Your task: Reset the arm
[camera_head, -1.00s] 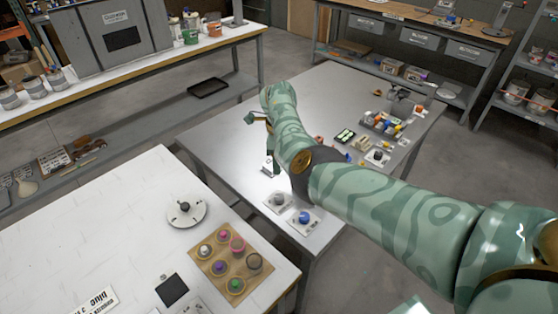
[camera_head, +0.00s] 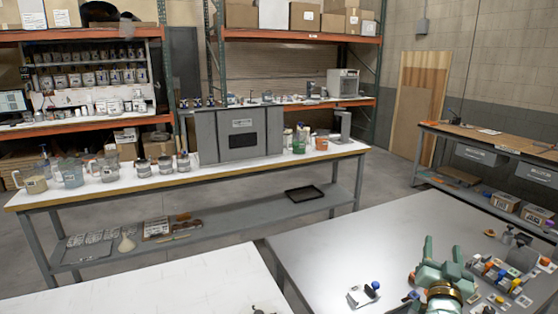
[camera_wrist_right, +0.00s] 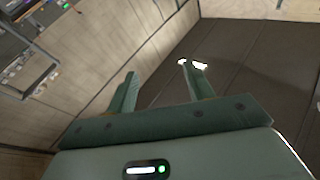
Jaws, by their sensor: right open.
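My right gripper (camera_head: 442,248) shows at the bottom right of the head view, in front of the grey metal table (camera_head: 330,245). Its two green fingers point up and away, apart, with nothing between them. In the right wrist view the gripper (camera_wrist_right: 158,69) is also open and empty, aimed at a wall and a dark surface. Most of my right arm is below the picture edge. My left gripper is not in view.
Small coloured items and a blue-topped piece (camera_head: 372,288) stand on the metal table near the gripper. A white table (camera_head: 150,285) is at the bottom left. A long bench (camera_head: 100,188) with jars stands behind, with open floor between.

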